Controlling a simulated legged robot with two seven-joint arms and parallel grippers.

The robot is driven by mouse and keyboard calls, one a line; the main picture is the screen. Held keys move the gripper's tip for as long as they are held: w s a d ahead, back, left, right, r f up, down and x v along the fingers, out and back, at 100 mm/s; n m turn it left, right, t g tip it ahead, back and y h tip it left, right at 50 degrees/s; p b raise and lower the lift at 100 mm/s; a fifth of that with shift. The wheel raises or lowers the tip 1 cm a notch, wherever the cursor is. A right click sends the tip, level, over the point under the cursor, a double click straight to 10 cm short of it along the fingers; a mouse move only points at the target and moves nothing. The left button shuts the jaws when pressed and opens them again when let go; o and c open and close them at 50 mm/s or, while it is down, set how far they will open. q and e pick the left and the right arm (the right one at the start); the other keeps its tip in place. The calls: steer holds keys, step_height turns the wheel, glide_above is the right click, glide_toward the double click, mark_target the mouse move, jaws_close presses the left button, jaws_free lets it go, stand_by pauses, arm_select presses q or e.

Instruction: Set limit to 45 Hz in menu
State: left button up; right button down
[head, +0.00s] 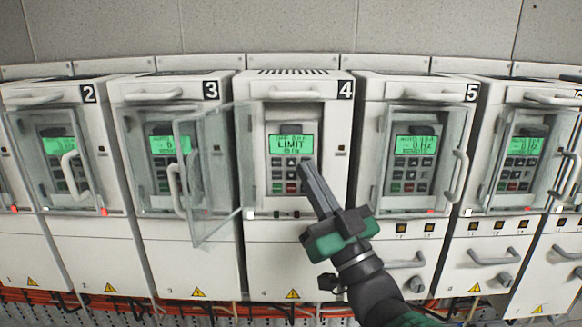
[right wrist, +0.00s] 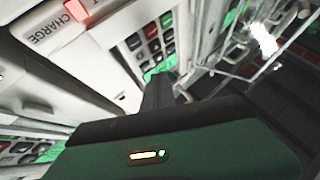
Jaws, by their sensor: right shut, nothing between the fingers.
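Drive 4 (head: 330,115) stands in the middle of the row, its clear door (head: 212,170) swung open to the left. Its green screen (head: 291,143) reads LIMIT, with smaller lines above and below that I cannot read surely. The keypad (head: 284,178) sits under the screen, and its keys also show in the right wrist view (right wrist: 150,40). My right gripper (head: 308,168) is shut and empty, its fingertips at the right edge of the keypad. I cannot tell whether they touch a key. In the right wrist view the fingertips lie close to the keys. My left gripper is not in view.
Drive 3 (head: 140,115) and drive 5 (head: 455,115) stand on either side with their clear doors closed. The open door of drive 4 juts out left of the keypad. Orange cables (head: 60,298) run along the bottom.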

steer(key=shift+s, duration=0.1)
steer(key=s+b, duration=0.2)
steer(key=s, duration=0.3)
stand_by(0.3)
steer(key=shift+w, duration=0.2)
steer(key=shift+s, duration=0.1)
stand_by(3.1)
